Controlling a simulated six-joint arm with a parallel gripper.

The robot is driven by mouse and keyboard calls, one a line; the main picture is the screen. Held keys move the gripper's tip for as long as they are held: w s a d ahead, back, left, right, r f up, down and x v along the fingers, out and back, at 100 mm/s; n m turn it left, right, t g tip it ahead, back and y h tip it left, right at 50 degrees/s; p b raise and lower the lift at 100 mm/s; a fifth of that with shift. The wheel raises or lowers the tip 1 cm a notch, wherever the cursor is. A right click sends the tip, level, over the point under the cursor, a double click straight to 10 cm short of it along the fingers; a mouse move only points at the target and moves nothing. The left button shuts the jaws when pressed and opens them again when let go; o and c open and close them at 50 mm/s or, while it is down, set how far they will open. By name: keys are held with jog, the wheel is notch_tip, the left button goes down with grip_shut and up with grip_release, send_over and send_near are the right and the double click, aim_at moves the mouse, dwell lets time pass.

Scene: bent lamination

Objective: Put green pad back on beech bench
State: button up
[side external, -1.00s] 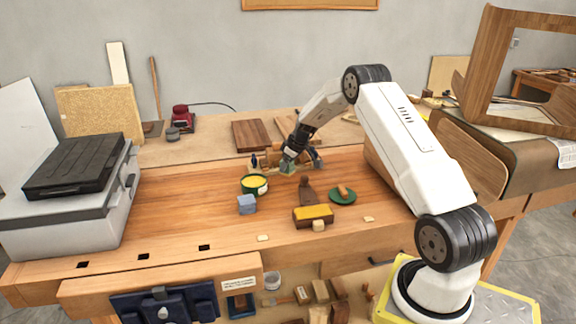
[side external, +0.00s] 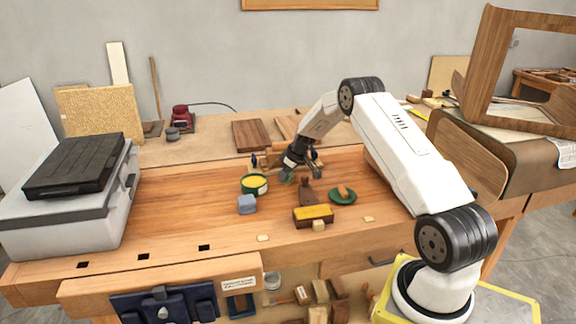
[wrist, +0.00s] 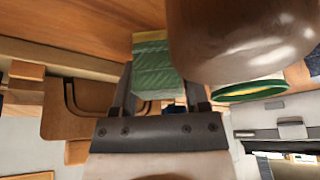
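The green pad (wrist: 153,62) is a ribbed block between the two fingers of my gripper (wrist: 158,92) in the wrist view. The fingers lie along its two sides, and my gripper looks shut on it. In the side view my gripper (side external: 288,178) is low over the beech bench (side external: 180,205), right of the yellow-topped tin. The pad is small and partly hidden there, and I cannot tell whether it touches the bench top.
A green tin (side external: 254,185) and a blue-grey block (side external: 247,204) stand left of my gripper. A brown wooden tool (side external: 306,192), a green dish (side external: 342,196) and a yellow-topped brush (side external: 313,215) are to its right and front.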

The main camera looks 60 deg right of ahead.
jog(key=o, duration=0.4)
jog(key=shift+r, duration=0.1)
jog(key=shift+v, duration=6.05)
jog(key=shift+a, duration=0.1)
jog(key=s+a+r+g, duration=0.1)
jog(key=s+a, duration=0.1)
jog(key=a, duration=0.9)
jog(key=s+a+r, duration=0.1)
jog(key=s+a, duration=0.1)
jog(key=a, duration=0.9)
jog(key=shift+g, duration=0.5)
jog(key=shift+s+a+f, duration=0.25)
jog(key=shift+s+a, duration=2.05)
jog(key=shift+s, duration=0.1)
jog(key=shift+s+a+f, duration=0.25)
jog(key=shift+s+a, duration=2.05)
jog(key=shift+s, duration=0.05)
jog(key=shift+s+a+f, duration=0.2)
jog(key=shift+s+a, duration=2.1)
jog(key=shift+s, duration=0.1)
